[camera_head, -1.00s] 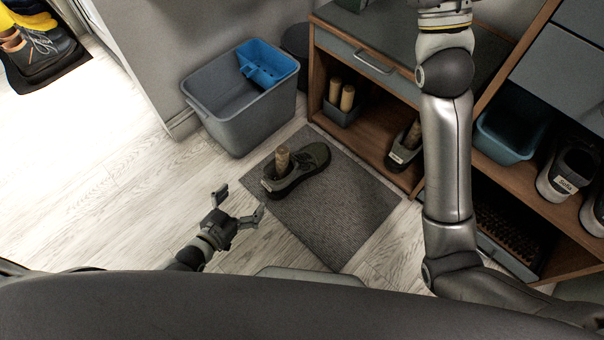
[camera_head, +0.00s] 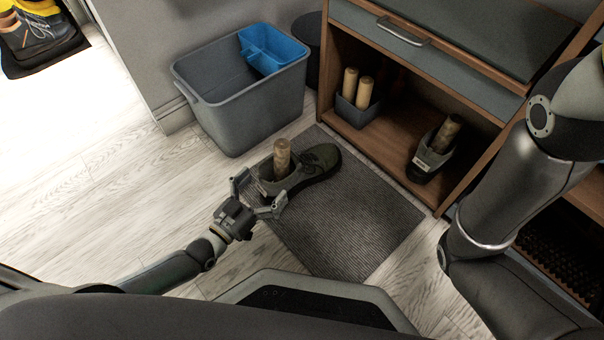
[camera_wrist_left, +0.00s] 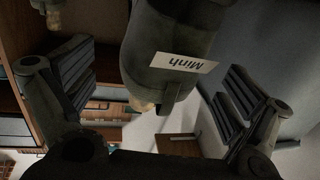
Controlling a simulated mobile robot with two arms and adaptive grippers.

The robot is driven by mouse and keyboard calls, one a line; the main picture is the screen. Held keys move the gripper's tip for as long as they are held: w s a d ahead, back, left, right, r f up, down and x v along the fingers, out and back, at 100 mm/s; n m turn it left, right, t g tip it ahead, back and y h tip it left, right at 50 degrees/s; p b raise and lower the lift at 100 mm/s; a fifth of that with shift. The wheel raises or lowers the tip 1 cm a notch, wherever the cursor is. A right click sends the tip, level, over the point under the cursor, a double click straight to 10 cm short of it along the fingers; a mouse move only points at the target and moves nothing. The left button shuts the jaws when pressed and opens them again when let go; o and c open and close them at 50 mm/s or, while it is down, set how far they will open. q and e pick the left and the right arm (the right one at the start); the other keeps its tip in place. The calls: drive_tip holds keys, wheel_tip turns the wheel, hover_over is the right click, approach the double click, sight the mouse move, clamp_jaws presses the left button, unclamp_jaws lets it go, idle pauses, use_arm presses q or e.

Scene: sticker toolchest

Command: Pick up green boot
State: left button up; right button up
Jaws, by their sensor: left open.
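The green boot (camera_head: 316,164) lies on the grey mat (camera_head: 347,229), its toe toward the upper right. A wooden roller or peg (camera_head: 282,158) stands up out of its opening. My left gripper (camera_head: 258,196) is open at the heel end of the boot. In the left wrist view the boot (camera_wrist_left: 168,45) appears between the two spread fingers, with a white label reading "Minh" on its heel. The fingers look apart from the boot. My right arm shows at the right, but its gripper is out of view.
A grey bucket (camera_head: 225,115) with a blue insert (camera_head: 270,50) stands behind the mat. A wooden cabinet (camera_head: 398,118) holds another shoe (camera_head: 432,160) and a small grey box (camera_head: 357,114) with wooden pegs. Floor left of the mat is clear.

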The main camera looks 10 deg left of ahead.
sight(276, 172)
use_arm(q)
drive_tip(key=shift+w+d, duration=0.3)
drive_tip(key=shift+w, duration=0.3)
drive_tip(key=b+x, duration=0.4)
drive_tip(key=shift+w+d+r, duration=0.1)
drive_tip(key=shift+w+r, duration=0.05)
drive_tip(key=shift+w, duration=0.05)
drive_tip(key=shift+w+d+r, duration=0.1)
drive_tip(key=shift+w+d, duration=0.1)
drive_tip(key=shift+w, duration=0.1)
drive_tip(key=c, duration=1.8)
drive_tip(key=shift+r, duration=0.15)
drive_tip(key=shift+c, duration=0.5)
